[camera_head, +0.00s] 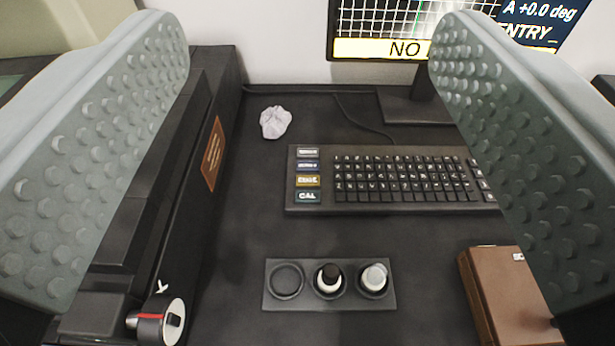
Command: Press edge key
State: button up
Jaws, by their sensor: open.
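The black keyboard (390,204) lies on the dark desktop, right of the middle. A column of several labelled keys runs down its left end. The edge key (307,181) is yellow and third from the top, above the dark green CAL key (307,197). My gripper (310,120) is open and empty. Its two grey, studded fingers frame the left and right of the view, with the keyboard between and beyond them. The right finger hides part of the keyboard's right end. The monitor (345,50) shows a grid, a yellow bar reading "NO" and the text "ENTRY", partly hidden by the right finger.
A small black tray (308,300) with three round places holds two small upright items in front of the keyboard. A brown box (505,295) stands at front right. A crumpled white wad (275,122) lies behind left. A black machine with a knob (162,320) stands left.

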grip_shut()
dwell(0.3)
dwell(1.5)
